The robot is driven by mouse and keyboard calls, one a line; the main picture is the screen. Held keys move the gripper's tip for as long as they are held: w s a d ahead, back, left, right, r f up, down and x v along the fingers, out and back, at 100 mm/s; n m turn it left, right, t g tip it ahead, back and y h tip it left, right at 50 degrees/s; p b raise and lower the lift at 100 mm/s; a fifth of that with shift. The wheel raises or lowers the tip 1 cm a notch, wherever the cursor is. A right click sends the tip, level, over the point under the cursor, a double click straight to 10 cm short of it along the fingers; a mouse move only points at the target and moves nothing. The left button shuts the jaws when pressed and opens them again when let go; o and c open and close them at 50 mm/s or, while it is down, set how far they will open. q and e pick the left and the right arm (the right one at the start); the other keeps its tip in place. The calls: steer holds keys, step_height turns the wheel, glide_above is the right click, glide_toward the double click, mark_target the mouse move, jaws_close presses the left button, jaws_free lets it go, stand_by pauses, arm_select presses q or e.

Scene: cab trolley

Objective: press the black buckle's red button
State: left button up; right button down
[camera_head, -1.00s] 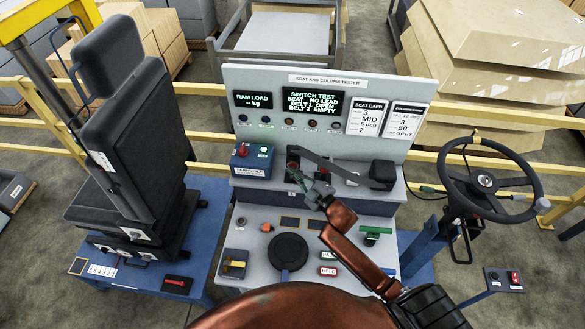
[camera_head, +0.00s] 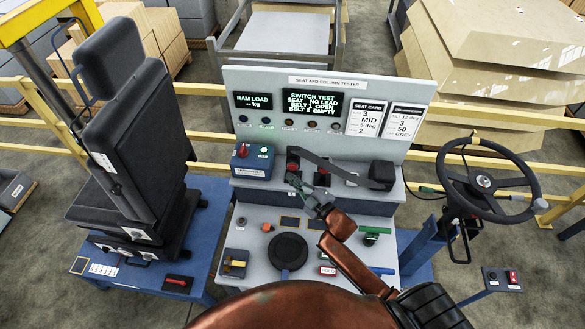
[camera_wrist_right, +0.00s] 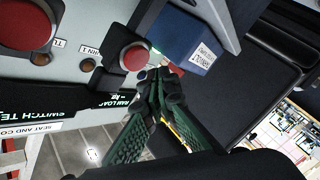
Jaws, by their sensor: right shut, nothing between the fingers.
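The black buckle (camera_head: 293,154) stands upright at the back ledge of the tester, right of the blue box. Its round red button (camera_wrist_right: 135,57) shows clearly in the right wrist view, facing the camera. My right gripper (camera_head: 291,179) is shut and empty, just below the buckle in the head view. Its closed fingertips (camera_wrist_right: 168,84) show beside and below the red button in the wrist view. The button looks uncovered; I cannot tell whether the fingers touch it. My left gripper is not in view.
A second red button (camera_wrist_right: 25,25) is large at the wrist view's upper left. The blue box (camera_head: 254,160) with its own red knob stands left of the buckle. A dark arm (camera_head: 335,166) slants close by on the right. The display panel (camera_head: 300,75) rises behind.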

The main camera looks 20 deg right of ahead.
steer(key=shift+s+a+p, duration=0.3)
steer(key=shift+s+a, duration=0.25)
steer(key=shift+s, duration=0.35)
steer(key=shift+s+a+p, duration=0.3)
steer(key=shift+s+a, duration=0.25)
steer(key=shift+s, duration=0.35)
